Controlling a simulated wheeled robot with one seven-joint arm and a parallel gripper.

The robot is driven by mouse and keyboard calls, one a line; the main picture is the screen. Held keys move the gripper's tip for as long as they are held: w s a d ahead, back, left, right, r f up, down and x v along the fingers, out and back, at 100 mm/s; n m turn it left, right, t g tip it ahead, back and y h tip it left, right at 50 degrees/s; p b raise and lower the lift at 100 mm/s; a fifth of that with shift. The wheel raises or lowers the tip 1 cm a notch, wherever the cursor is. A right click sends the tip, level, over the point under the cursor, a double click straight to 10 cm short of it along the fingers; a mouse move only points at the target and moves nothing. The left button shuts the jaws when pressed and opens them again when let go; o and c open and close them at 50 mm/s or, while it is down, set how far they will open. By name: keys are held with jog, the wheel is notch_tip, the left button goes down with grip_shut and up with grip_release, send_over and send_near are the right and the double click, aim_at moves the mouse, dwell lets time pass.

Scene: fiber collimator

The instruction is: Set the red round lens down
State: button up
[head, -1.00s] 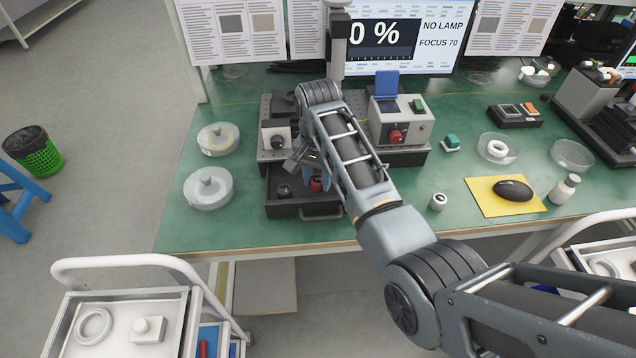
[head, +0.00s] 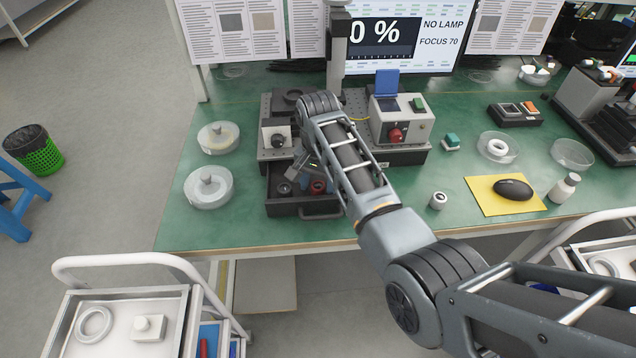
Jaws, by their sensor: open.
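The red round lens (head: 318,186) sits in the open dark drawer tray (head: 283,208) at the front of the optical setup, toward the tray's right side. A dark round piece (head: 284,188) lies to its left in the same tray. My gripper (head: 318,172) is just above and behind the red lens, apart from it as far as I can see. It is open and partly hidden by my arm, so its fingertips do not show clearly.
A grey box with a red knob (head: 395,133) stands right of my arm. A small white cylinder (head: 438,201) and a yellow mat (head: 478,206) with a black mouse are on the right.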

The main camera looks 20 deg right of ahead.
aim_at(318, 185)
notch_tip(318, 185, up, 12)
jog(key=shift+r+b, duration=0.2)
jog(key=shift+b, duration=0.2)
dwell(1.3)
